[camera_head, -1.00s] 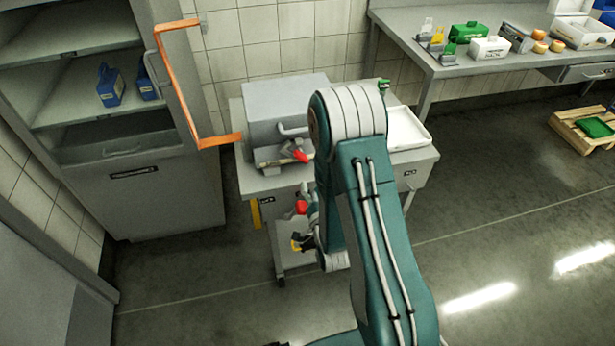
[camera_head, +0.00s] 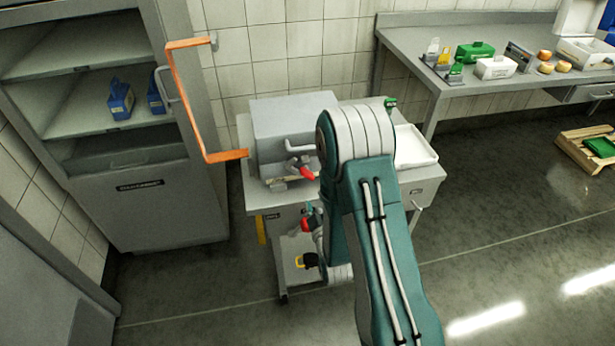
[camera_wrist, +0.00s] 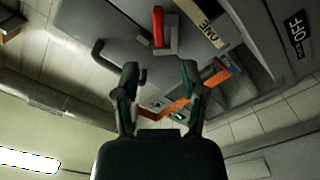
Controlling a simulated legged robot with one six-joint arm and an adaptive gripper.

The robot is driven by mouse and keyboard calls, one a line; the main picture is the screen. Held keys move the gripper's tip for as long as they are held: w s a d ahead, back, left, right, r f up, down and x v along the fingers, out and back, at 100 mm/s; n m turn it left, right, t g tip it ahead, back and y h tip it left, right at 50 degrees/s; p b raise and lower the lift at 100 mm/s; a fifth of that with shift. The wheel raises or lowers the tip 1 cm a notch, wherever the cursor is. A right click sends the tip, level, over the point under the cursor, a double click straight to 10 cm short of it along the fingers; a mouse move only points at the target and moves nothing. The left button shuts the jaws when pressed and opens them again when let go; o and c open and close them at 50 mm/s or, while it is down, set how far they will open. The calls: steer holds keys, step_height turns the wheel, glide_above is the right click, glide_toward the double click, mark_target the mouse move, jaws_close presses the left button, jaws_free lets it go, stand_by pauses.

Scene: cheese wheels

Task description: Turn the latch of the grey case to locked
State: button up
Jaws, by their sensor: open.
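The grey case (camera_head: 283,112) stands on a grey cart at the centre of the head view, with a bar handle (camera_head: 300,146) on its front. A red-handled lever (camera_head: 306,173), apparently its latch, is low on the front, partly beside my arm. In the wrist view a red lever (camera_wrist: 158,27) on a metal plate stands out from a grey surface, beyond and above the fingertips. My gripper (camera_wrist: 160,76) is open, with nothing between its fingers, apart from the lever. In the head view my arm hides most of the gripper. The latch's exact setting cannot be told.
An orange bar frame (camera_head: 184,100) juts near the case's left. A shelf cabinet (camera_head: 155,200) stands at left. A white tray (camera_head: 415,148) lies right of my arm. A workbench (camera_head: 410,40) is at back right. The floor at right is mostly clear.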

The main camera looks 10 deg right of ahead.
mark_target(308, 178)
steer(key=w, duration=0.9)
steer(key=shift+w, duration=0.35)
steer(key=shift+c, duration=0.3)
jaws_close()
